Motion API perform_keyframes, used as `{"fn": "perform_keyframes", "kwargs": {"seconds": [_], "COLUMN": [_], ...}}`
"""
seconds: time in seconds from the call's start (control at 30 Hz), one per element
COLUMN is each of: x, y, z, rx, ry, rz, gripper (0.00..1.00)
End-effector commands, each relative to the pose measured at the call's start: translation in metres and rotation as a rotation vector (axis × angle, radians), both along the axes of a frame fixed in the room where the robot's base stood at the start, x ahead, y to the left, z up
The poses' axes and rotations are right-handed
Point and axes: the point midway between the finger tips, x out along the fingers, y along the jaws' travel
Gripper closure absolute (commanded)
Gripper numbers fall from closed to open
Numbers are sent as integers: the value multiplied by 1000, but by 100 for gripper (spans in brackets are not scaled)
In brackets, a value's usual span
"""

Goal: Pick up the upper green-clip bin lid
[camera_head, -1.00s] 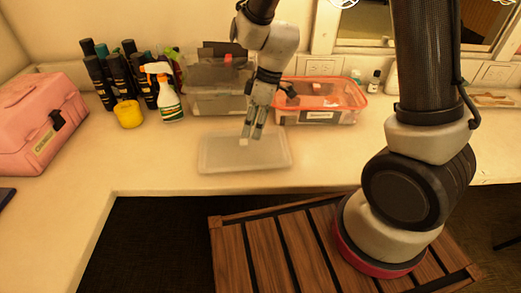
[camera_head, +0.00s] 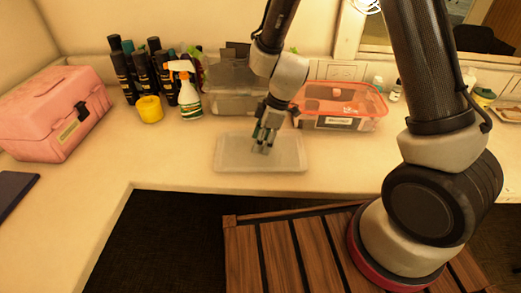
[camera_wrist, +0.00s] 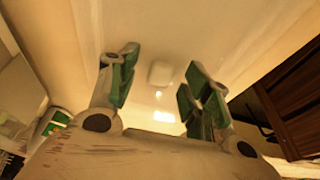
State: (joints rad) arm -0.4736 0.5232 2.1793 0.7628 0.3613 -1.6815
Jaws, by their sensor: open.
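The translucent pale lid (camera_head: 232,157) lies flat on the counter in front of the clear bin. My gripper (camera_head: 263,148) points down over the middle of the lid, with its fingertips close to it. I cannot tell whether they touch it. In the wrist view my gripper (camera_wrist: 160,82) is open, with green-padded fingers apart on both sides. A small pale raised block (camera_wrist: 160,74) shows between the fingers, on a pale surface that looks like the lid (camera_wrist: 155,30). I cannot make out any green clips on the lid.
Behind the lid stand a clear bin (camera_head: 232,101) and an orange-lidded bin (camera_head: 340,122). A spray bottle (camera_head: 187,98), a yellow cup (camera_head: 149,109) and several dark bottles stand to the left. A pink case (camera_head: 55,115) is farther left. The counter (camera_head: 170,172) left of the lid is clear.

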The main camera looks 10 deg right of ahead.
Motion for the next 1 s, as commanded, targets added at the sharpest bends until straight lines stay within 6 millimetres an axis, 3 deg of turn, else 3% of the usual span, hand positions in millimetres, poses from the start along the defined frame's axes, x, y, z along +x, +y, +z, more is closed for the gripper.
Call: {"fn": "perform_keyframes", "kwargs": {"seconds": [0.17, 0.4, 0.43, 0.77, 1.0], "x": [0, 0, 0, 0, 1], "y": [0, 0, 0, 0, 1], "z": [0, 0, 0, 7, 53], "rx": [0, 0, 0, 2, 2], "ry": [0, 0, 0, -2, -6], "rz": [0, 0, 0, 0, 0], "gripper": [55, 98, 100, 100, 100]}}
